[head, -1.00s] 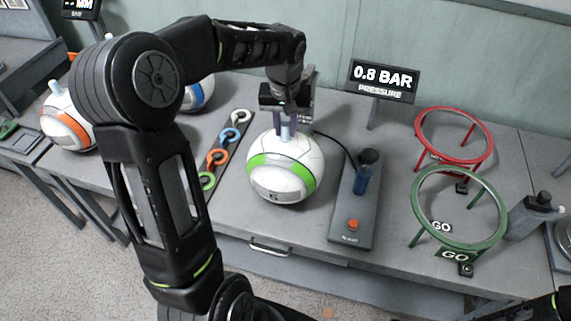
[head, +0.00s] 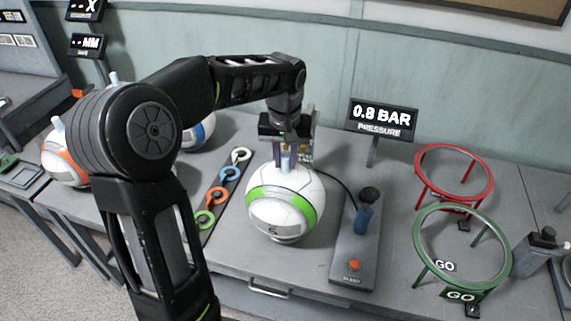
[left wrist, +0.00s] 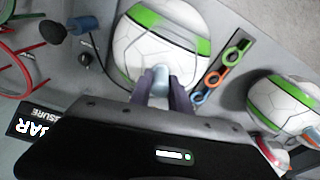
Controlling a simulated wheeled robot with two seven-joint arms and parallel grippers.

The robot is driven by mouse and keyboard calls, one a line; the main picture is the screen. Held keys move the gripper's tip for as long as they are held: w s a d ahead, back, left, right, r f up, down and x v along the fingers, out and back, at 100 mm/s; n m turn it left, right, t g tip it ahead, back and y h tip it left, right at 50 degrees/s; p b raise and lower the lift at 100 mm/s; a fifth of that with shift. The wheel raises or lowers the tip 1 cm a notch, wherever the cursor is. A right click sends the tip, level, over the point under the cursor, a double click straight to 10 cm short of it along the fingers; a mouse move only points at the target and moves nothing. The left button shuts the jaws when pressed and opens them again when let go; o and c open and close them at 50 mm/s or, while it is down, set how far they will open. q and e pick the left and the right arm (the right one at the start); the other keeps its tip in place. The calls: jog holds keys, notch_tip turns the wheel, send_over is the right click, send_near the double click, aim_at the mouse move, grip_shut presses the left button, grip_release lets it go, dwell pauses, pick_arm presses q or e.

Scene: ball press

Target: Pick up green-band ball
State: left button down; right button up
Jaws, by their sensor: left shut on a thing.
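The green-band ball (head: 285,204) is white with a bright green stripe and a pale blue stem on top. It is at the middle of the bench, and I cannot tell whether it touches the top or hangs just above it. My left gripper (head: 287,158) points down from above, shut on the ball's stem. The left wrist view shows the gripper (left wrist: 161,88) with its fingers around the stem, and the ball (left wrist: 150,50) beyond. Another ball with a green band (left wrist: 282,108) lies at the right of that view. My right gripper is not in view.
A strip of coloured rings (head: 221,196) lies left of the ball. A pump block (head: 355,245) with a red button stands close right. Farther right are a red hoop (head: 420,160) and a green hoop (head: 418,232). A pressure sign (head: 382,118) reads 0.8 BAR. An orange-band ball (head: 62,160) sits left.

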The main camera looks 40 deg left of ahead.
pick_arm(q)
jog(key=shift+r, duration=0.35)
jog(key=shift+s+d+r, duration=0.1)
jog(key=s+d+b, duration=0.2)
jog(key=s+d, duration=0.1)
jog(key=s, duration=0.5)
jog(key=s+d+b, duration=0.2)
jog(key=s+b, duration=0.1)
jog(key=s, duration=0.5)
jog(key=shift+s+d, duration=0.4)
